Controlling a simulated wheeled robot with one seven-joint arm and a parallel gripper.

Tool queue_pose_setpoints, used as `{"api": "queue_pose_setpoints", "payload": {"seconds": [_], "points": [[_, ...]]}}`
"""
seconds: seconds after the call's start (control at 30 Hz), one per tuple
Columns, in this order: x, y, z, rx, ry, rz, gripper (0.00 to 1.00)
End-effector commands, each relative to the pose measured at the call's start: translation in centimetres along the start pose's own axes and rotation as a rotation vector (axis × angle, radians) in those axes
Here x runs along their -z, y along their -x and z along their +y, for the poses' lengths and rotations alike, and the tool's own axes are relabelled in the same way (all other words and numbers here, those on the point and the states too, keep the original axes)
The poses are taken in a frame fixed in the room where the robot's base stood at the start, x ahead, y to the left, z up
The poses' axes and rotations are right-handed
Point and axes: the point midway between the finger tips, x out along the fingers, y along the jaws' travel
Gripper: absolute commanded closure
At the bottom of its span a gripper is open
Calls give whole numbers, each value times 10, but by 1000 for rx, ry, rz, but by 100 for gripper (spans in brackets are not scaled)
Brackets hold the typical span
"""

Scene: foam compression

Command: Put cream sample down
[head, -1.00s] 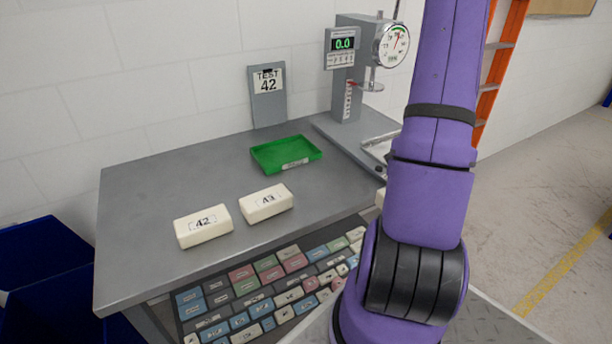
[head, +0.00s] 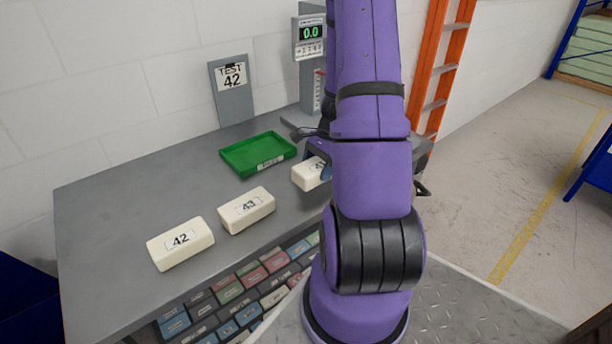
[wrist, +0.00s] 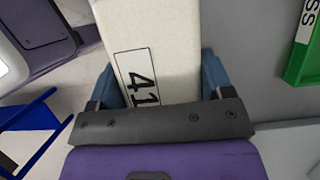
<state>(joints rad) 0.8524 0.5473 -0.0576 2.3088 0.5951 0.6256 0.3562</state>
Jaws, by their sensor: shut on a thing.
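The cream sample (wrist: 155,60) marked 41 is held in my gripper (wrist: 160,90), with a blue finger on each side of it in the wrist view. In the head view the same sample (head: 308,174) shows at the left of my arm, near the right part of the grey table (head: 120,210). My arm hides most of the gripper there. I cannot tell whether the sample touches the table. Cream samples marked 43 (head: 247,211) and 42 (head: 181,243) lie on the table to its left.
A green tray (head: 232,156) lies empty behind the samples. A sign reading TEST 42 (head: 232,92) stands at the back. A test machine (head: 310,60) reading 0.0 is partly behind my arm. Coloured blocks (head: 230,290) fill a rack below the front edge. An orange ladder (head: 440,80) leans at the right.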

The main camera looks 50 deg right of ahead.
Motion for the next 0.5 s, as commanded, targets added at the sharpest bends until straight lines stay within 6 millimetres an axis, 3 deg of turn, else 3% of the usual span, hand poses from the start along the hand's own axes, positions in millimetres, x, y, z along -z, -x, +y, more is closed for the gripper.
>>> {"api": "queue_pose_setpoints", "payload": {"seconds": [0.2, 0.5], "points": [[-14, -9, -24, 0, 0, -1, 48], [-8, -28, -26, -2, -2, -3, 48]]}}
